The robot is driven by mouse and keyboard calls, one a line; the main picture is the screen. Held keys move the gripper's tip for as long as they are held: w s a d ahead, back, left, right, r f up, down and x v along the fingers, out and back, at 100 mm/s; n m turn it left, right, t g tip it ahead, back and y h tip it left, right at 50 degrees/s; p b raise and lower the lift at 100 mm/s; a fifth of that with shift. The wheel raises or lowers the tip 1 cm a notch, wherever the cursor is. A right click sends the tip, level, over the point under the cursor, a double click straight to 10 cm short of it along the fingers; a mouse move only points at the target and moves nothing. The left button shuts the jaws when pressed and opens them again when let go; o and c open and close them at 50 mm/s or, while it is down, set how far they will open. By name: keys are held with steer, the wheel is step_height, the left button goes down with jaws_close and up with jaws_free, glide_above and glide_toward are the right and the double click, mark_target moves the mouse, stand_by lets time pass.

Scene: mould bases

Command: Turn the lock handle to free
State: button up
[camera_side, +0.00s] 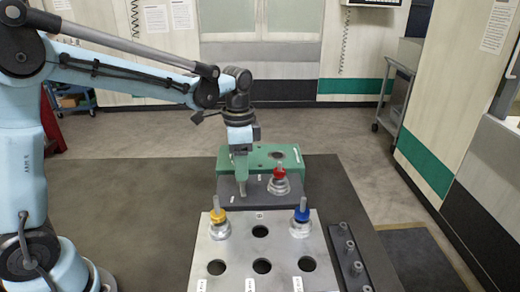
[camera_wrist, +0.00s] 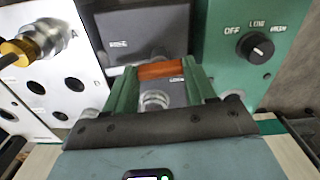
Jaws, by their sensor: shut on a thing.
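The lock handle, an orange-brown bar (camera_wrist: 160,70), lies crosswise between the two green fingers of my gripper (camera_wrist: 161,78) in the wrist view. The fingers are shut on its ends. A round silver part (camera_wrist: 155,99) shows below the bar, between the fingers. In the side view my gripper (camera_side: 241,188) points down at the left part of a dark grey block (camera_side: 262,197). The handle itself is hidden or too small to make out there.
A green box (camera_side: 292,158) with an OFF/LOW/HIGH knob (camera_wrist: 257,48) stands behind the block. A red-topped silver piece (camera_side: 280,176) stands close right of my gripper. In front, a holed plate (camera_side: 240,250) bears yellow (camera_side: 218,217) and blue (camera_side: 302,215) pieces. A dark rail (camera_side: 343,258) holds pegs.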

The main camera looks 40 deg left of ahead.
steer(key=shift+m, duration=0.7)
steer(key=o, duration=1)
steer(key=shift+o, duration=0.2)
step_height(320, 180, up, 12)
steer(key=shift+s, duration=0.1)
steer(key=s+f+n+t, duration=0.7)
steer(key=s+f+n, duration=0.2)
steer(key=s, duration=0.3)
